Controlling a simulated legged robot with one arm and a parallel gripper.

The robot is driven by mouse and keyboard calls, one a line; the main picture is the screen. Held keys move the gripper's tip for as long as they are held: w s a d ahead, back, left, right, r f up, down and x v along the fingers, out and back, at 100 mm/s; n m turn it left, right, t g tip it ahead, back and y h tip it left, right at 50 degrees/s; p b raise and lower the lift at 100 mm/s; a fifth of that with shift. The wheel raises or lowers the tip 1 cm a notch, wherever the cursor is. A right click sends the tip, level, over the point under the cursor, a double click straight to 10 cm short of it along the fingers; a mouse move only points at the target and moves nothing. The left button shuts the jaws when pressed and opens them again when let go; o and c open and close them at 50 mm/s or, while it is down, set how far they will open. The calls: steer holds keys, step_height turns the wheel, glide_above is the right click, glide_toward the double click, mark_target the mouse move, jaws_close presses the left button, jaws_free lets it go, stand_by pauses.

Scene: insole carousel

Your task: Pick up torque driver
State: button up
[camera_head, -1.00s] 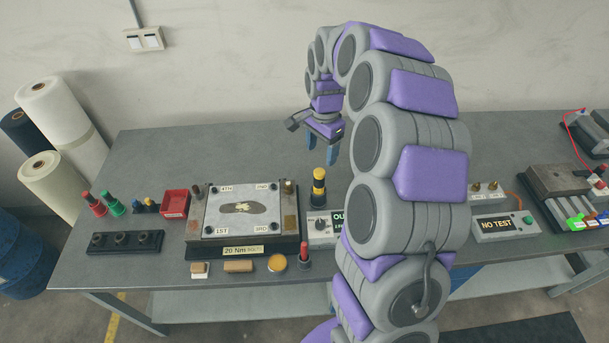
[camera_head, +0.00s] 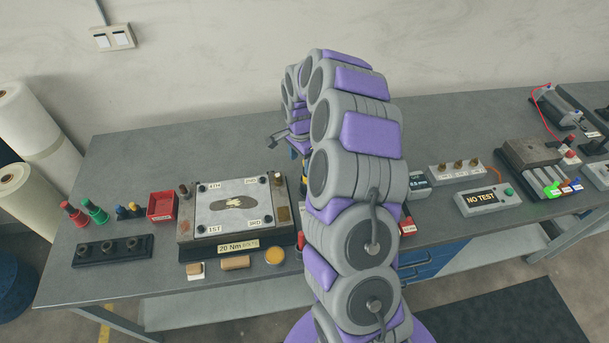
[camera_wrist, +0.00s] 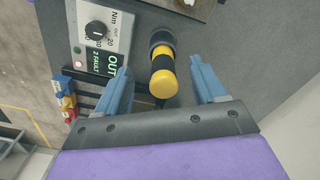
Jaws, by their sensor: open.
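The torque driver, as I take it, is an upright tool with a black and yellow grip (camera_wrist: 163,65) and a round yellow end facing the wrist camera. It stands between the two blue fingers of my gripper (camera_wrist: 160,65) in the wrist view. The fingers are open, with a visible gap on each side of the tool, the right one wider near the tips. I see no contact. In the head view my arm hides most of the tool and the fingertips.
A control box (camera_wrist: 97,32) with a dial and an "OUT" label sits close left of the tool. A fixture plate (camera_head: 228,207), a red bin (camera_head: 162,205) and red and green handled tools (camera_head: 95,211) lie left. A "NO TEST" box (camera_head: 487,200) stands right.

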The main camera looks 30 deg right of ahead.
mark_target(304, 183)
steer(key=d+f, duration=0.4)
steer(key=shift+w+d, duration=0.1)
steer(key=shift+w, duration=0.1)
step_height(304, 183, down, 2)
steer(key=shift+w+f+b, duration=0.1)
steer(key=shift+b, duration=0.2)
steer(key=shift+a, duration=1.5)
steer(key=shift+c, duration=0.8)
steer(key=d, duration=0.2)
steer(key=shift+d, duration=0.4)
steer(key=c, duration=0.6)
steer(key=shift+c, duration=0.7)
steer(key=shift+a, duration=0.25)
steer(key=shift+c, duration=0.8)
steer(key=shift+a, duration=0.7)
steer(key=shift+c, duration=1)
steer(key=shift+d, duration=0.2)
